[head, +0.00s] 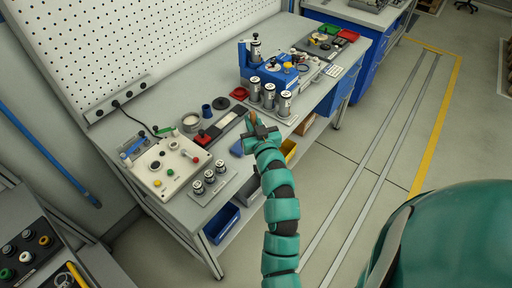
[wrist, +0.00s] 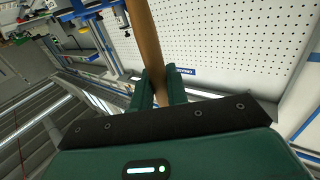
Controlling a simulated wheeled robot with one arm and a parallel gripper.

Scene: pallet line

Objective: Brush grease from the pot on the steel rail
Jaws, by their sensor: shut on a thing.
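My gripper (head: 257,127) is at the front edge of the bench, right of its middle. In the wrist view my gripper (wrist: 160,88) has its two green fingers shut on a brown wooden handle (wrist: 146,38), which looks like the brush's. The brush (head: 252,116) shows only as a small brown bit beyond the gripper; its bristles are not clear. A flat grey and dark strip (head: 228,119), perhaps the steel rail, lies on the bench just left of the gripper. A round open tin (head: 191,122), perhaps the grease pot, stands farther left, apart from the gripper.
A control box (head: 168,165) with buttons and several small cylinders (head: 209,181) stand left on the bench (head: 152,114). A blue fixture (head: 272,72) and several metal cylinders (head: 269,97) stand right of the strip. A pegboard (head: 150,40) rises behind. The floor on the right is clear.

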